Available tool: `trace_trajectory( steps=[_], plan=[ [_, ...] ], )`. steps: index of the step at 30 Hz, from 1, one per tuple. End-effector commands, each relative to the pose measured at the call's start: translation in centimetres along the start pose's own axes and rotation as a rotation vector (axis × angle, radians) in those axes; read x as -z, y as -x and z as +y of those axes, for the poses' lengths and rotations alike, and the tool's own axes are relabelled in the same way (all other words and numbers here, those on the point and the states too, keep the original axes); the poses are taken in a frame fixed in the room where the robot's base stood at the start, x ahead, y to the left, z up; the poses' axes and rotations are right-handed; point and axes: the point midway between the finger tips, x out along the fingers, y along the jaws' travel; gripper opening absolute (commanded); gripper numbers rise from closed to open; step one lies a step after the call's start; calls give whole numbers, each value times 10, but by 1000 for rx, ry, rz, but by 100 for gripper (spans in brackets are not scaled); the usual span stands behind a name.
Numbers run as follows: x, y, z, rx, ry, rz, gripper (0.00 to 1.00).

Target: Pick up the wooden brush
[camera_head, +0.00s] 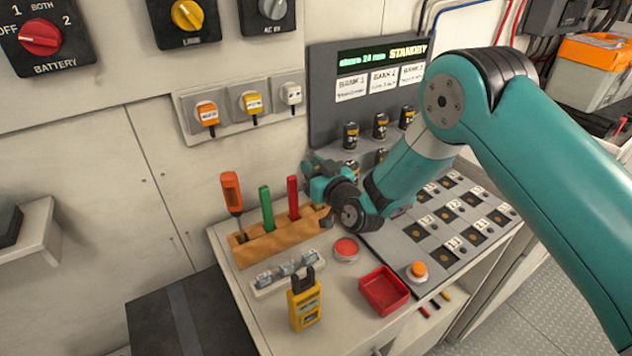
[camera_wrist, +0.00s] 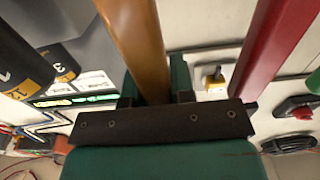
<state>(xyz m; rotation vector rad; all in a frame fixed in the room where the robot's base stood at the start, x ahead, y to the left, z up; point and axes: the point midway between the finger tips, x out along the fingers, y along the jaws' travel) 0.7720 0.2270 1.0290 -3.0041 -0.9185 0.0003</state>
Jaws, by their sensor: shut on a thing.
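The wooden brush shows in the wrist view as a brown wooden handle (camera_wrist: 140,40) standing between the fingers of my gripper (camera_wrist: 156,88). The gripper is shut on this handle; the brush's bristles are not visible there. In the head view my gripper (camera_head: 322,181) is at the right end of the wooden tool rack (camera_head: 270,247). It hides most of the brush in that view, so I cannot tell whether the brush is still in the rack.
An orange-handled screwdriver (camera_head: 231,192), a green tool (camera_head: 266,207) and a red tool (camera_head: 293,197) stand in the rack. A yellow meter (camera_head: 304,303), a red button (camera_head: 346,249), a red tray (camera_head: 384,291) and an orange button (camera_head: 417,271) are on the bench. Battery cells (camera_head: 380,126) sit behind my arm.

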Motion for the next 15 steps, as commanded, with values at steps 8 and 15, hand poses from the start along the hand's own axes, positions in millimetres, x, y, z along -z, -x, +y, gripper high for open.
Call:
trace_trajectory(
  steps=[8, 15],
  plan=[
    [23, 0, 0, 1, 1, 3, 0],
    [72, 0, -1, 1, 2, 6, 0]
  ],
)
